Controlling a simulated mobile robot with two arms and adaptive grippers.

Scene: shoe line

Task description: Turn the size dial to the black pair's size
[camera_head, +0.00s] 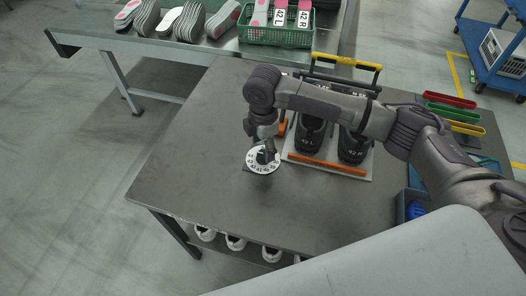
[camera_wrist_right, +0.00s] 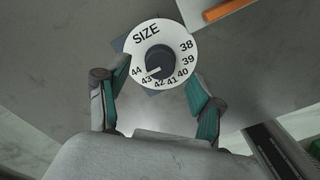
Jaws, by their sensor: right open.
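The size dial (camera_head: 253,166) is a white disc on the table, marked 38 to 44. Its dark knob (camera_wrist_right: 160,61) has a white pointer aimed at about 43 in the right wrist view. The black pair (camera_head: 352,146) stands upright on a light plate (camera_head: 363,174); the toe labels are small and appear to read 42. My right gripper (camera_head: 266,148) is over the dial. In the right wrist view, its fingers (camera_wrist_right: 157,92) are spread apart near the disc's lower edge, clear of the knob. My left gripper is out of view.
An orange bar (camera_head: 327,163) lies in front of the black pair, and a yellow-handled frame (camera_head: 347,62) stands behind. A green crate (camera_head: 276,36) and several insoles (camera_head: 180,20) are on the back bench. White shoes (camera_head: 236,242) sit below the table. The table left of the dial is clear.

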